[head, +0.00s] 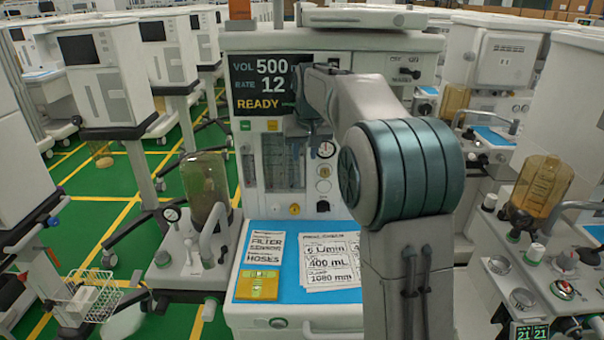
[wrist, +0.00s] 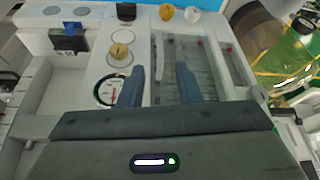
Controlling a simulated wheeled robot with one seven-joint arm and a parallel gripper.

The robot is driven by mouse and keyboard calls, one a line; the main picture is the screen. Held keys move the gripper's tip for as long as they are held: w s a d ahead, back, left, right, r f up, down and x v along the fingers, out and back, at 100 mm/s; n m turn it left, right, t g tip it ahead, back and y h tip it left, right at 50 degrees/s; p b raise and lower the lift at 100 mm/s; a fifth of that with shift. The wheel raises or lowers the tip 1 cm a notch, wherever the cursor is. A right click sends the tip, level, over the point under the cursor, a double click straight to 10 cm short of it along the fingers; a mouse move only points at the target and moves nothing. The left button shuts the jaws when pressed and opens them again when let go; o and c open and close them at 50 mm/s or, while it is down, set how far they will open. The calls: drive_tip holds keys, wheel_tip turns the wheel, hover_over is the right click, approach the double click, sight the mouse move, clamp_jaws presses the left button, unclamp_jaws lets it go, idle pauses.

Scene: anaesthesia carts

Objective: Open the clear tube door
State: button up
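The clear tube door (head: 283,162) is a transparent panel over the flow tubes on the front of the middle cart, below its black screen. It looks closed. In the wrist view the clear door (wrist: 215,75) appears turned round, with a pale upright strip (wrist: 160,55) along its left edge. My gripper (wrist: 164,72) is open, its two blue-grey fingers apart, one on each side of the line of this strip. I cannot tell whether either finger touches it. In the head view my arm hides most of the gripper.
A round gauge (head: 326,150) and knobs (head: 323,187) sit right of the door. A bellows jar (head: 205,180) stands at left. Green floor (head: 120,200) shows between carts.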

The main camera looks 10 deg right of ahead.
sight(302, 171)
drive_tip(key=x, duration=0.9)
drive_tip(key=shift+w+f, duration=0.1)
clamp_jaws()
